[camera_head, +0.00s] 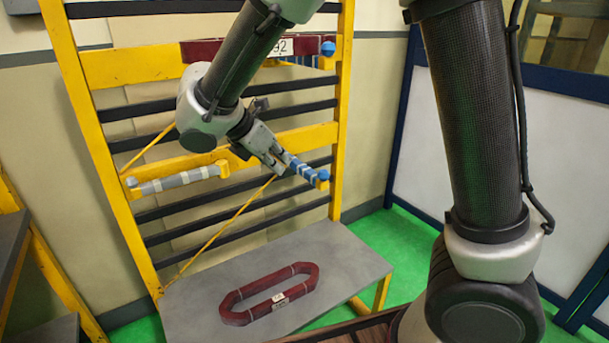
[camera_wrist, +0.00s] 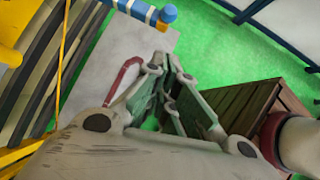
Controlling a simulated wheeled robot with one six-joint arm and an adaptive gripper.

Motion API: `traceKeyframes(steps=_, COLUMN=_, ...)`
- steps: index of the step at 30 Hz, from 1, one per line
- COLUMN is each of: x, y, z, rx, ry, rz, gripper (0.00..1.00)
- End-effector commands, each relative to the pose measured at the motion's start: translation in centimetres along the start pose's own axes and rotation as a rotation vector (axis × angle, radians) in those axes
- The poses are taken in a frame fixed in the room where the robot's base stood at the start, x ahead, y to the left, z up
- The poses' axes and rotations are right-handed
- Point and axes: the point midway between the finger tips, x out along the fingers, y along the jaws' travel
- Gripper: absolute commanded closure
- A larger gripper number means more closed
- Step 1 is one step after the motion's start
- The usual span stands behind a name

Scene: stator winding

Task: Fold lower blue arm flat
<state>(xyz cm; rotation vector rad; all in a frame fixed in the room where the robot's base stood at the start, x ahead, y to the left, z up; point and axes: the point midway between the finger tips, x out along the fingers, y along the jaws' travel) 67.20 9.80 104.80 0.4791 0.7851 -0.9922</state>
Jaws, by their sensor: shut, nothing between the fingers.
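The lower blue arm (camera_head: 303,168) is a blue-and-white banded bar with a blue ball at its end, at the right side of the yellow rack's lower crossbar. It sticks out toward the front right rather than lying along the crossbar. It also shows at the top of the wrist view (camera_wrist: 142,11). My gripper (camera_head: 281,169) is shut and empty, beside the arm's left part and overlapping its inner end in the head view. In the wrist view the fingertips (camera_wrist: 162,60) lie below the ball, with a visible gap. The arm's hinge is partly hidden.
A grey-and-white banded arm (camera_head: 180,178) sits at the left of the same crossbar. A dark red coil (camera_head: 205,50) rests on the upper level, near another blue ball (camera_head: 328,48). A second red coil (camera_head: 230,302) lies on the grey table (camera_head: 350,262) below.

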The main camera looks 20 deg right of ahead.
Motion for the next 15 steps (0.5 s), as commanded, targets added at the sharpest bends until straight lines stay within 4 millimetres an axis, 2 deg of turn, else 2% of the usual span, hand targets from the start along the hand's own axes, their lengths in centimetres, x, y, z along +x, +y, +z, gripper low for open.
traceKeyframes(steps=11, x=0.09, y=-0.1, z=0.05, rx=-0.018, ry=0.002, rz=-0.003, gripper=1.0)
traceKeyframes(steps=15, x=0.94, y=-0.17, z=0.08, rx=-0.017, ry=0.001, rz=-0.007, gripper=1.0)
